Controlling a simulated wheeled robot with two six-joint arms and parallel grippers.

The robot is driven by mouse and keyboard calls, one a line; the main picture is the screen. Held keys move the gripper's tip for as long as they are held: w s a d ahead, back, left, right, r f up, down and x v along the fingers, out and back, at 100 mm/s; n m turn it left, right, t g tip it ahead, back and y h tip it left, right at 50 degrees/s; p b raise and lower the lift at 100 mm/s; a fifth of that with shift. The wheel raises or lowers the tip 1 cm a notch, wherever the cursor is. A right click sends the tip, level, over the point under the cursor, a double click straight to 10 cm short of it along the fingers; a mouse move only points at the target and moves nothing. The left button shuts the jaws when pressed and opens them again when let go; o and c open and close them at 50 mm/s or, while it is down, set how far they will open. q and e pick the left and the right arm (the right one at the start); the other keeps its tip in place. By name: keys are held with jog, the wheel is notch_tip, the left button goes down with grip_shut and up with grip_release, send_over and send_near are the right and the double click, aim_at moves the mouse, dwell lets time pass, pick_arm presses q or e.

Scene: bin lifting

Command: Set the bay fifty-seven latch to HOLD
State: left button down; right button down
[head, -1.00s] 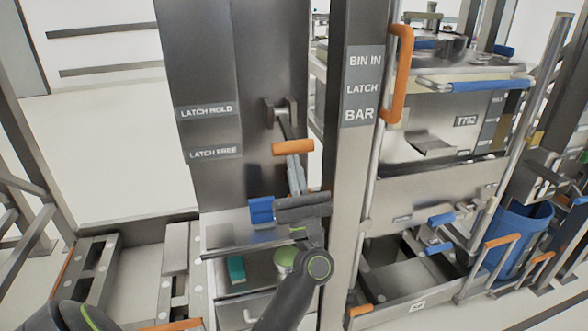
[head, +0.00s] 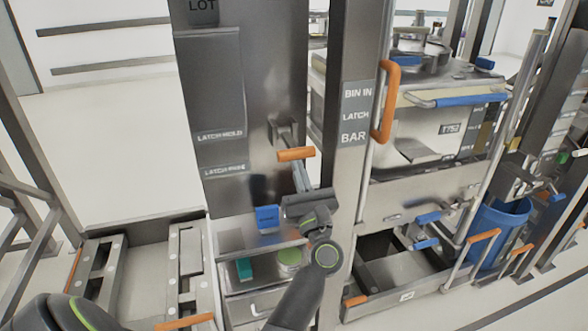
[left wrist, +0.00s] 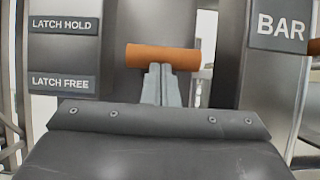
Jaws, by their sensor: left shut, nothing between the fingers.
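The latch lever has an orange handle (head: 296,154) on a short arm from a metal bracket (head: 285,130) on the dark panel. The labels LATCH HOLD (head: 220,136) and LATCH FREE (head: 225,170) are left of it. In the left wrist view the orange handle (left wrist: 163,57) sits level between the two labels. My left gripper (head: 300,170) is shut and empty, pointing up, its fingertips at the handle's underside. In the left wrist view the fingers (left wrist: 160,80) meet the handle's lower edge; contact looks likely but is not certain. My right gripper is out of view.
A grey post (head: 345,200) with a BIN IN LATCH BAR sign (head: 356,115) stands just right of the lever. A vertical orange handle (head: 386,100) is beside it. A blue block (head: 267,217) and a green box (head: 244,268) lie below. A metal bin (head: 430,125) stands right.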

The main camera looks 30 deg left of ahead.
aim_at(299, 150)
pick_arm(q)
jog(key=shift+g+h, duration=0.6)
jog(key=shift+h, duration=0.2)
notch_tip(299, 150, up, 4)
jog(key=p, duration=0.6)
jog(key=shift+r, duration=0.15)
jog(key=shift+w+a+r+p, duration=0.1)
jog(key=shift+a+r+p, duration=0.1)
jog(key=shift+r+p, duration=0.35)
jog(key=shift+r, duration=0.15)
